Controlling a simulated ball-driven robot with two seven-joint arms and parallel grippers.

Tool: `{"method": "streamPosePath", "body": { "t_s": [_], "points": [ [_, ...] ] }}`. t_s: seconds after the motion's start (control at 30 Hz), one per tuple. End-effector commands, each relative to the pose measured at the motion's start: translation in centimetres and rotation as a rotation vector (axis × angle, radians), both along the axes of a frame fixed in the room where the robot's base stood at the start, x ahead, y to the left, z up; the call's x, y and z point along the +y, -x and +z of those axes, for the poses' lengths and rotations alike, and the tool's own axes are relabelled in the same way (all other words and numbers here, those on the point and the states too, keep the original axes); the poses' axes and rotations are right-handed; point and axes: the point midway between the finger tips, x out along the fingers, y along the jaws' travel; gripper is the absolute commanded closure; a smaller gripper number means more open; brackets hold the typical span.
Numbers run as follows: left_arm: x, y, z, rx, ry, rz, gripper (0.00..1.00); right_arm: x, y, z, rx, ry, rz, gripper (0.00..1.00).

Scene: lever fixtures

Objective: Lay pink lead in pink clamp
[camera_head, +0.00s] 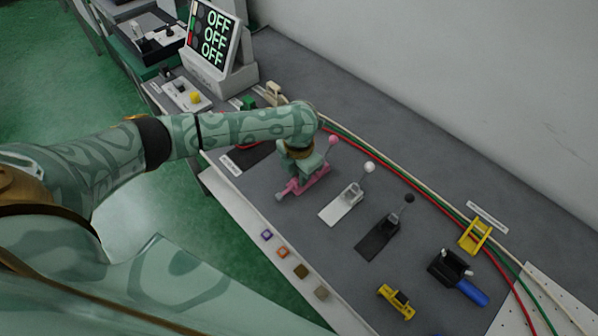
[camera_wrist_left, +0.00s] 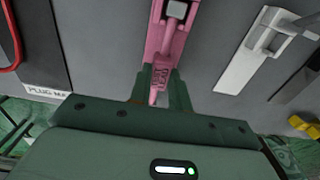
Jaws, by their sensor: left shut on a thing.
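The pink clamp (camera_head: 318,178) is on the grey bench, with a pink ball (camera_head: 333,139) on its raised lever. My left gripper (camera_head: 303,172) points down over it and hides part of it. In the left wrist view the fingers (camera_wrist_left: 158,92) are shut on a narrow pink piece (camera_wrist_left: 159,76), which looks like the pink lead. It lines up with the pink clamp body (camera_wrist_left: 168,38). I cannot tell where the lead ends and the clamp begins, or whether the lead rests in the clamp. My right gripper does not show.
A white clamp (camera_head: 340,207) and a black clamp (camera_head: 378,241) stand to the right. Red, green and white cables (camera_head: 433,198) curve behind them. A yellow piece (camera_head: 396,301) and a black fixture with a blue handle (camera_head: 472,292) sit farther right. A display (camera_head: 213,37) reads OFF.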

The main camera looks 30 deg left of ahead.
Motion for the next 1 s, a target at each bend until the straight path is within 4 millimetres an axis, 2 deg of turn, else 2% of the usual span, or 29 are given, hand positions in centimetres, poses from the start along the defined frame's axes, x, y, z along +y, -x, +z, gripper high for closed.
{"method": "streamPosePath", "body": {
  "t_s": [0.27, 0.3, 0.37, 0.4, 0.57, 0.67, 1.0],
  "points": [
    [0.00, -0.01, -0.21, 0.000, 0.000, -0.001, 1.00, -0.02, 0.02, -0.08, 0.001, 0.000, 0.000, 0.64],
    [0.00, -0.01, -0.21, 0.000, 0.000, -0.001, 0.75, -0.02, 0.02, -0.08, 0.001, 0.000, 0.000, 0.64],
    [0.00, -0.01, -0.20, 0.000, 0.000, -0.001, 0.59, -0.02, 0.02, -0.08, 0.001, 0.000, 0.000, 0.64],
    [0.00, -0.01, -0.20, 0.000, 0.000, -0.001, 0.55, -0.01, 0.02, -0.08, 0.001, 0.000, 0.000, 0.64],
    [0.00, -0.01, -0.20, 0.000, 0.000, -0.001, 0.55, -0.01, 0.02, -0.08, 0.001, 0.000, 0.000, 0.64],
    [0.00, 0.00, -0.20, 0.000, 0.000, -0.001, 0.34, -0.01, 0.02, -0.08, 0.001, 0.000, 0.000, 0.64],
    [0.01, -0.01, -0.02, 0.000, 0.000, -0.001, 0.34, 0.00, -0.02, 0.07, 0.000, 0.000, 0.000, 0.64]
  ]
}}
